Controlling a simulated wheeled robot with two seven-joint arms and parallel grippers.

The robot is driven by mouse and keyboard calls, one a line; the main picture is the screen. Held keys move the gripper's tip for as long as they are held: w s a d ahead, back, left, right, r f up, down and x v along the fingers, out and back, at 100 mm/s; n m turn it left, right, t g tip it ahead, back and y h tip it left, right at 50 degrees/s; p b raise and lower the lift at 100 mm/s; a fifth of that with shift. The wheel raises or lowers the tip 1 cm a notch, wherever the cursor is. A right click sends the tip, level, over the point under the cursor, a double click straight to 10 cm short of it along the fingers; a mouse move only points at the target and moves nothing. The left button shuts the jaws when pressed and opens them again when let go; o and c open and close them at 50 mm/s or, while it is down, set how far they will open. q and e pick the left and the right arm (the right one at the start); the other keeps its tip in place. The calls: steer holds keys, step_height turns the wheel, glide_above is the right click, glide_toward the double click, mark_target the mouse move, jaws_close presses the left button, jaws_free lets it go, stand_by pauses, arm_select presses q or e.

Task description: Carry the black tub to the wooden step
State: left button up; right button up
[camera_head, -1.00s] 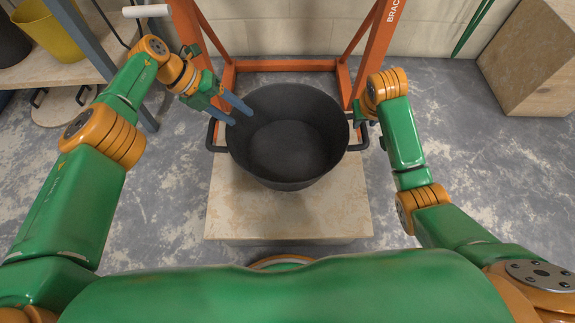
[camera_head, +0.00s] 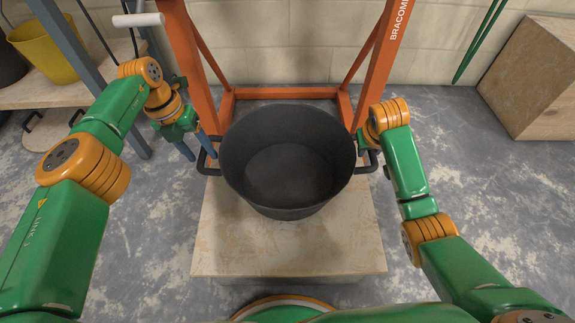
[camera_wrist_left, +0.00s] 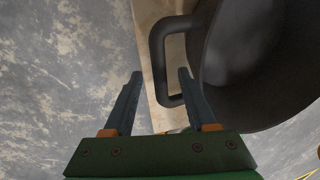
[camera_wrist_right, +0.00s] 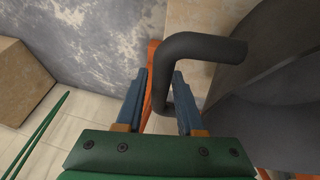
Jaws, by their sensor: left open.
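The black tub (camera_head: 287,175) stands upright on a pale wooden platform (camera_head: 285,245), a handle on each side. My left gripper (camera_head: 200,152) is open at the tub's left handle (camera_head: 207,158); in the left wrist view the handle (camera_wrist_left: 158,60) lies just beyond and partly between the fingertips (camera_wrist_left: 160,75). My right gripper (camera_head: 362,140) is at the right handle (camera_head: 368,163). In the right wrist view its fingers (camera_wrist_right: 160,78) stand apart, with the handle (camera_wrist_right: 205,47) reaching down between or behind them; I cannot tell whether they grip it.
An orange frame (camera_head: 390,60) stands behind the tub. A wooden block (camera_head: 530,85) is at the right against the wall. A shelf (camera_head: 50,93) with a yellow bucket (camera_head: 45,50) is at the left. Open grey floor lies on both sides of the platform.

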arm_select(q)
steer(key=shift+d+f, duration=0.2)
steer(key=shift+f, duration=0.7)
arm_select(e)
steer(key=shift+x, duration=0.9)
arm_select(q)
steer(key=c, duration=0.5)
arm_select(e)
steer(key=c, duration=0.5)
arm_select(q)
jaws_close()
arm_select(e)
jaws_close()
